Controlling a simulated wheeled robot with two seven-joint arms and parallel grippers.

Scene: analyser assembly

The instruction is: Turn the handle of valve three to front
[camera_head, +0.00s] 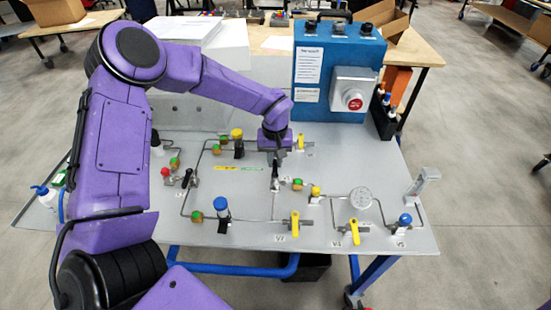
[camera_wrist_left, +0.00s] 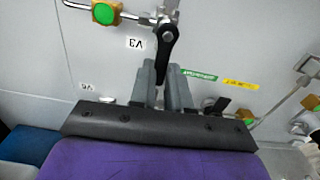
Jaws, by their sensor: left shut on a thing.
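The black handle of valve three (camera_head: 275,172) is on the grey panel (camera_head: 330,165), under my left gripper (camera_head: 275,156). In the left wrist view the black handle (camera_wrist_left: 168,42) runs from its pivot down between the two grey fingers of my left gripper (camera_wrist_left: 163,75). The fingers are shut on the handle's free end, which they partly hide. The printed V3 label (camera_wrist_left: 135,43) lies beside the handle. In the head view the handle points away from me, toward the back of the panel. My right gripper is not in view.
Thin metal pipes carry yellow-handled valves (camera_head: 295,224) and (camera_head: 354,231), a blue-capped part (camera_head: 221,206) and a round gauge-like disc (camera_head: 361,198). A blue box with a red button (camera_head: 338,75) stands behind the panel on the right. White blocks (camera_head: 228,45) stand at the back.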

